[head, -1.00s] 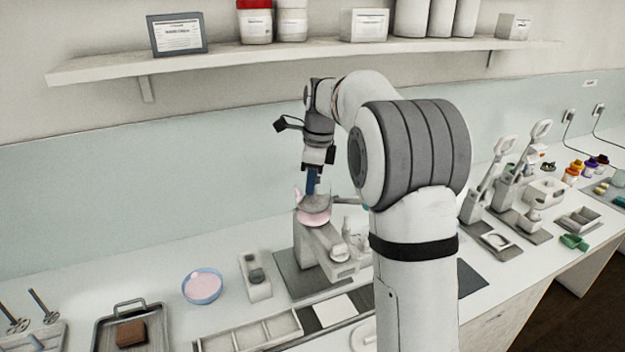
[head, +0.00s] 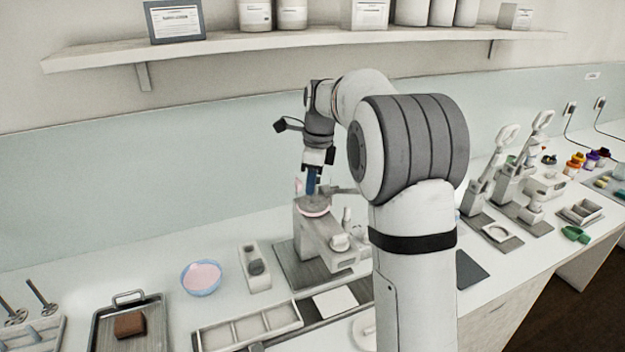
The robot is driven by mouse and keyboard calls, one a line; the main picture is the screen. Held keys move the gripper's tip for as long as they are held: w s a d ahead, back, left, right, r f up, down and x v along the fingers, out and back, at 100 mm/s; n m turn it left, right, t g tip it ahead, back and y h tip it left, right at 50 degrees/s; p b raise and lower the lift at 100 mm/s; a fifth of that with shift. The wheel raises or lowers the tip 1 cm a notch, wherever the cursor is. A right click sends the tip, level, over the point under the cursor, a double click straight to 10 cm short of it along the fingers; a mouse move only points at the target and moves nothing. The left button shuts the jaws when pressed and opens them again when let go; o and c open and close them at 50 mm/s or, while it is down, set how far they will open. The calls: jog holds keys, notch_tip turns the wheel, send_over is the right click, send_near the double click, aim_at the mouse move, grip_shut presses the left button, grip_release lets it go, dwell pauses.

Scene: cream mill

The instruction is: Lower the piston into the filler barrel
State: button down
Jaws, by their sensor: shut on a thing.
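The filler (head: 328,235) is a pale grey machine on a dark mat at the middle of the bench. Its barrel (head: 298,216) is at the top left of the machine, with pink cream showing around the rim. My gripper (head: 312,191) points straight down over the barrel, its blue fingers shut on the piston. The piston (head: 315,204) is a grey round piece at the barrel mouth, with a thin pink ring of cream around its edge. How deep it sits in the barrel is hidden.
A blue bowl of pink cream (head: 202,277) and a small pale stand (head: 255,268) are left of the filler. A tray with a brown block (head: 129,326) is at front left. Lever presses (head: 483,175) stand to the right. A shelf (head: 270,40) runs above.

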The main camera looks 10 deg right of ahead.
jog(key=shift+f, duration=0.25)
dwell(0.5)
jog(key=c, duration=1.3)
grip_release()
jog(key=shift+c, duration=0.2)
jog(key=shift+r, duration=0.1)
notch_tip(320, 180, up, 6)
jog(key=p, duration=0.6)
jog(key=shift+s, duration=0.1)
jog(key=s+n+t+b, duration=0.25)
jog(key=s+n, duration=0.75)
jog(key=s, duration=0.6)
jog(key=s+f+n+b, duration=0.1)
jog(key=s+f+n, duration=0.3)
jog(key=s+n, duration=0.2)
jog(key=s+f+n+h+b, duration=0.1)
jog(key=s+f+n+b, duration=0.1)
jog(key=s+n, duration=0.4)
jog(key=s+f, duration=0.1)
jog(key=s, duration=0.3)
jog(key=shift+s+d+f, duration=0.15)
jog(key=shift+d+f, duration=0.2)
jog(key=shift+f, duration=0.05)
